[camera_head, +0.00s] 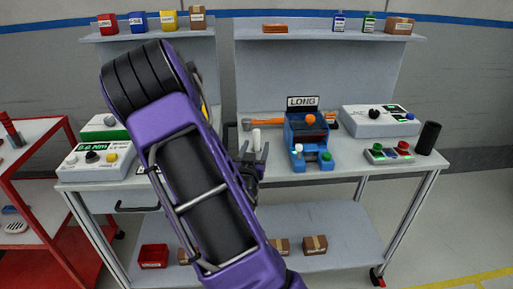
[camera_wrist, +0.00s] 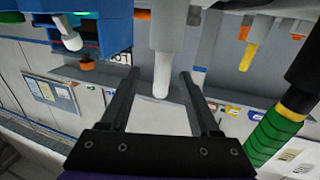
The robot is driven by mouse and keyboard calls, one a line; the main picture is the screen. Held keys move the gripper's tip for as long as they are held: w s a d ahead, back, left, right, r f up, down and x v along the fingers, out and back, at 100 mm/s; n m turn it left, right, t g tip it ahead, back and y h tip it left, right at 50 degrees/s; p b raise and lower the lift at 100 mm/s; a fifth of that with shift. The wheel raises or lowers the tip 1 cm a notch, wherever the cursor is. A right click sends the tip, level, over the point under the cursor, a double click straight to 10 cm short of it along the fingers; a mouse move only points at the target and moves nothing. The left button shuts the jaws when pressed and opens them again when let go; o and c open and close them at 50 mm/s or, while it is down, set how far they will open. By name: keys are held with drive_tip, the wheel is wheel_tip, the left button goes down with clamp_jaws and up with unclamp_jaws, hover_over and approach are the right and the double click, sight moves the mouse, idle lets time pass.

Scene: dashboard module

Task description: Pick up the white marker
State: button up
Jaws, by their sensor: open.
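The white marker (camera_head: 256,138) stands upright near the front of the table, left of the blue device. In the wrist view the white marker (camera_wrist: 166,35) hangs from the top edge, with its narrower end pointing down. My gripper (camera_head: 255,152) is at the marker, with its two fingers apart. In the wrist view my gripper (camera_wrist: 158,76) has one dark finger on each side of the marker's narrow end in the picture, with a visible gap at both sides. I cannot tell how deep the marker sits between the fingers.
The blue device (camera_head: 308,148) with a LONG sign stands close on the right. An orange-handled tool (camera_head: 268,122) lies behind the marker. A white console (camera_head: 378,121) and a small button box (camera_head: 389,153) are farther right. My arm hides part of the table's left side.

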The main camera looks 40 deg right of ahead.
drive_tip(key=shift+x, duration=3.4)
drive_tip(key=shift+w+a, duration=0.15)
drive_tip(key=shift+a, duration=0.05)
clamp_jaws()
